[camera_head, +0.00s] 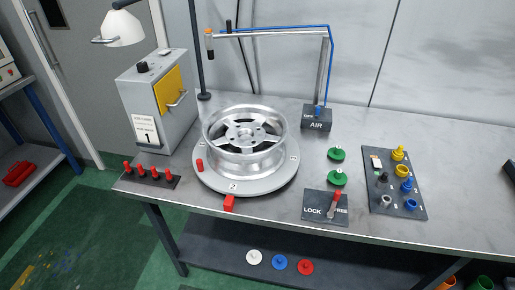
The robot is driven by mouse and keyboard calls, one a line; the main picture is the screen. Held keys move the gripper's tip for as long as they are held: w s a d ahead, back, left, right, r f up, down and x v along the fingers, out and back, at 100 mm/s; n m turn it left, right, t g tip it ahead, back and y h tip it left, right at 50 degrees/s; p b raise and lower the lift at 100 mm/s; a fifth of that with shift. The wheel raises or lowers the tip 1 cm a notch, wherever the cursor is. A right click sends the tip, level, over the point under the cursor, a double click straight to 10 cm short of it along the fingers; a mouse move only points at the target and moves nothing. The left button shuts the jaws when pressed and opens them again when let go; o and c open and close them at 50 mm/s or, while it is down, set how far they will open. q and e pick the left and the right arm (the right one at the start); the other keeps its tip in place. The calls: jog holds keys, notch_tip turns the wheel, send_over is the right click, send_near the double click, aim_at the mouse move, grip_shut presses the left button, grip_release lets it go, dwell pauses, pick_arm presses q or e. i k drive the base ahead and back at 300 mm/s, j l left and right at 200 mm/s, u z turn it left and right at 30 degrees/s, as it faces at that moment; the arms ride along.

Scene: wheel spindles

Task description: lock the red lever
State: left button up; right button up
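The red lever (334,203) stands on a dark plate (318,214) near the table's front edge. The plate is lettered LOCK on the left, and the lever partly covers a word on the right that ends in "REE". The lever tilts slightly right and is on the right-hand side of the plate. A silver wheel (245,142) lies on a round grey turntable (274,190) to the left of the plate. Neither of my grippers shows in this view.
Two green knobs (336,178) lie behind the lever plate. A dark board (398,208) with coloured parts is to its right. A grey cabinet (178,125) and red pegs (155,174) are left. The table's right side is clear.

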aim_at(330, 215)
jog(key=i+l+u, duration=0.35)
jog(key=l, duration=0.25)
jog(key=i+l+u, duration=0.15)
jog(key=l, duration=0.2)
jog(key=z, duration=0.95)
jog(key=i+j, duration=0.05)
